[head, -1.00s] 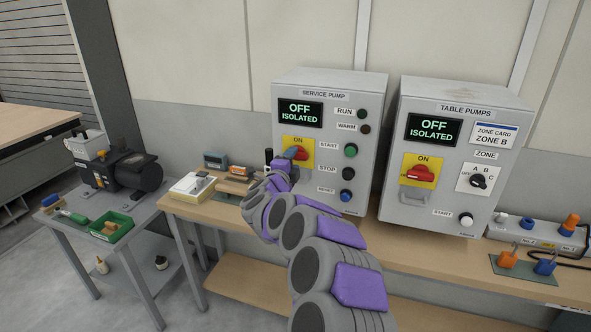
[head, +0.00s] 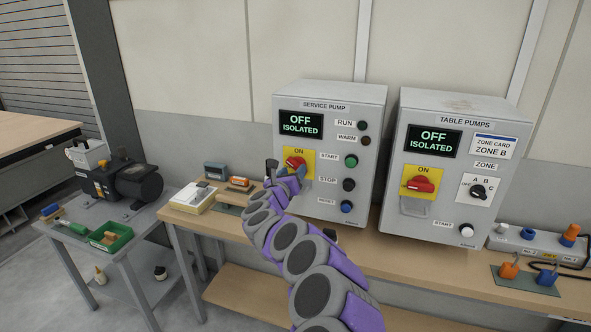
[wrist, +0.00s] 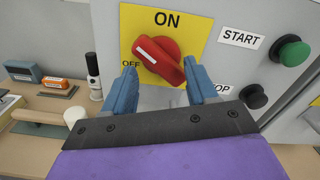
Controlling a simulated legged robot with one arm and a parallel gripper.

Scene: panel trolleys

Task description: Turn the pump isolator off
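The service pump panel (head: 325,101) is a grey box on the bench, and its display (head: 301,124) reads "OFF ISOLATED". Its red isolator knob (head: 294,162) sits on a yellow plate. In the wrist view the knob (wrist: 159,60) has its white-marked end at the upper left, between ON and OFF, and its other end at the lower right. My gripper (wrist: 166,88) has its two blue fingers apart, just below and either side of the knob. The right finger is close to the knob's lower right end; I cannot tell if they touch. The gripper appears empty.
The table pumps panel (head: 455,100) stands to the right, with its own red isolator (head: 421,184) and an "OFF ISOLATED" display. Start (wrist: 291,53) and stop (wrist: 253,96) buttons lie right of the gripper. Boxes and a dark upright post (wrist: 93,75) are to the left.

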